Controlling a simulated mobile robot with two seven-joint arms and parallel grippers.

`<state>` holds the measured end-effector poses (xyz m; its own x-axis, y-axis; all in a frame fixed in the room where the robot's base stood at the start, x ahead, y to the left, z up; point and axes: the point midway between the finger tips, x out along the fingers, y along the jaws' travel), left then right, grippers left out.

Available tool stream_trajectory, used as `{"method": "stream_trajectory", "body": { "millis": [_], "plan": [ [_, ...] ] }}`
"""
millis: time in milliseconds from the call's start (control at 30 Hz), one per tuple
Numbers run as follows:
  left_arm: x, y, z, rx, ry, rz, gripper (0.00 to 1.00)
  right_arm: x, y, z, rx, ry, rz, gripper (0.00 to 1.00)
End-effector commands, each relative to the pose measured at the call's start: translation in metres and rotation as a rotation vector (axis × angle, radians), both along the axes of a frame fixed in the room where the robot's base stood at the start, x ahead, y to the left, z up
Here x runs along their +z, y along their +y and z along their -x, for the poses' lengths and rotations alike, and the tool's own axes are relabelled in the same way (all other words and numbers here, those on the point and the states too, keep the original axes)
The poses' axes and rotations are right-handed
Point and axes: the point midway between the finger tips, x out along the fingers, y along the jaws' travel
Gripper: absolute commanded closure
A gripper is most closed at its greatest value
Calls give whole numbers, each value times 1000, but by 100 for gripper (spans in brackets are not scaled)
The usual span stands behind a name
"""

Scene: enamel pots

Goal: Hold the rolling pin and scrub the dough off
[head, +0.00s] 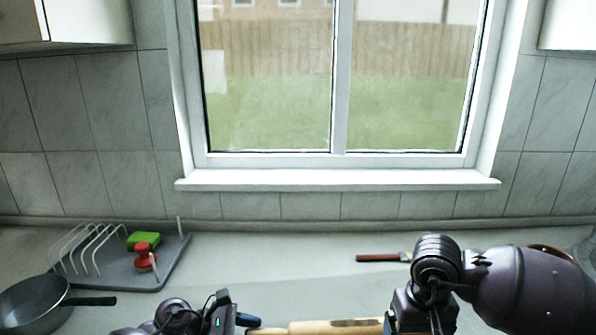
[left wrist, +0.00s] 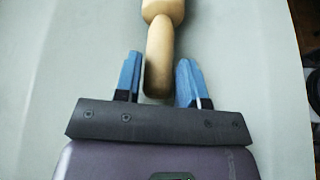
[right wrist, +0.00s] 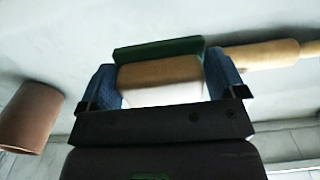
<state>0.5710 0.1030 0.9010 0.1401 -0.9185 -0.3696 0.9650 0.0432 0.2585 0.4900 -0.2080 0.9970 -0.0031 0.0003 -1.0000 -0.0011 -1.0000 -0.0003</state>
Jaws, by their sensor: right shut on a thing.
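The pale wooden rolling pin (head: 310,328) lies at the bottom edge of the head view, with a brownish streak on its body. My left gripper (left wrist: 160,80) is open, its blue fingers on either side of the pin's handle (left wrist: 160,55), with narrow gaps. In the head view the left gripper (head: 248,320) is beside the pin's left end. My right gripper (right wrist: 172,88) is shut on a tan, sponge-like block (right wrist: 160,80) with a green layer. The pin (right wrist: 262,56) shows beyond its right finger; I cannot tell whether block and pin touch.
A grey drying rack (head: 150,283) holds a green block (head: 144,240) and a red-topped tool (head: 141,250). A dark pan (head: 32,303) sits at the left. A brown-handled utensil (head: 378,258) lies behind the pin. A brown round object (right wrist: 30,115) stands left in the right wrist view.

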Motion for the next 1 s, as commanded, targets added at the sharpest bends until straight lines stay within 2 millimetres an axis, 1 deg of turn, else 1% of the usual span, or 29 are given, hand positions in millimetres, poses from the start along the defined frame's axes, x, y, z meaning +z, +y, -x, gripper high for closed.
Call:
{"method": "stream_trajectory", "body": {
  "millis": [33,200,600,633,800,1000],
  "plan": [
    [-1,-5,-1,-1,0,2,63,0,0,0,0,0,0,29],
    [-6,-15,-2,1,0,0,63,0,0,0,0,0,0,29],
    [-8,-20,-3,0,0,0,63,0,0,0,0,0,0,29],
    [-8,-20,-3,0,0,0,64,0,0,0,0,0,0,29],
    [-8,-20,-3,0,0,0,90,0,0,0,0,0,0,29],
    [-8,-20,-3,0,0,0,90,0,0,0,0,0,0,29]
  ]
}}
